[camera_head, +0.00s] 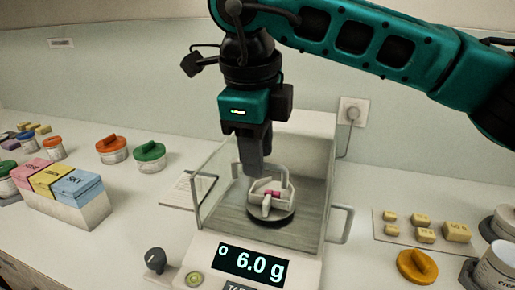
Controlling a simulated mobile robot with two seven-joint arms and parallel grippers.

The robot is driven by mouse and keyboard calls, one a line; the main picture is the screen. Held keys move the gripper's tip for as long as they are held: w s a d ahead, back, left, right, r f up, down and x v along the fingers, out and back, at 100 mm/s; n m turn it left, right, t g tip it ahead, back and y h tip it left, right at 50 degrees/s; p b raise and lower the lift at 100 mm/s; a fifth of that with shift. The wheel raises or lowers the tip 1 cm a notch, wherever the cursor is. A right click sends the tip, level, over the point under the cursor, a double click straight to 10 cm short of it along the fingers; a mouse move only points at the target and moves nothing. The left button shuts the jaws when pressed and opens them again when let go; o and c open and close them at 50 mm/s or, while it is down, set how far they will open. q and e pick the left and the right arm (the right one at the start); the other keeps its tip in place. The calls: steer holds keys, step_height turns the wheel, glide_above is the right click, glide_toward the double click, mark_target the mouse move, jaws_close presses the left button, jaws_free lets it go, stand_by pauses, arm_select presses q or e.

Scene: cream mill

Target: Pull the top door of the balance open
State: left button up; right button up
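The balance (270,215) stands in the middle of the counter, with a clear-walled weighing chamber and a lit display (252,263) reading 6.0 g. I cannot clearly make out its top door or how far it is open. A white piece with an arched loop (284,183) and a bit of pink shows over the dark round pan (270,218). I cannot tell whether the loop belongs to the door or to something on the pan. My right gripper (254,172) points down over the chamber, its tips just left of the loop. Its fingers overlap from this side. My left gripper is out of view.
A side handle (342,224) sticks out on the balance's right. A box of coloured packs (70,200) and lidded jars (150,156) stand left. A dark knob (155,260) is at front left. Small yellow weights (424,235) and an orange lid (416,266) lie right.

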steer(key=shift+f, duration=0.1)
jaws_close()
stand_by(0.3)
stand_by(1.1)
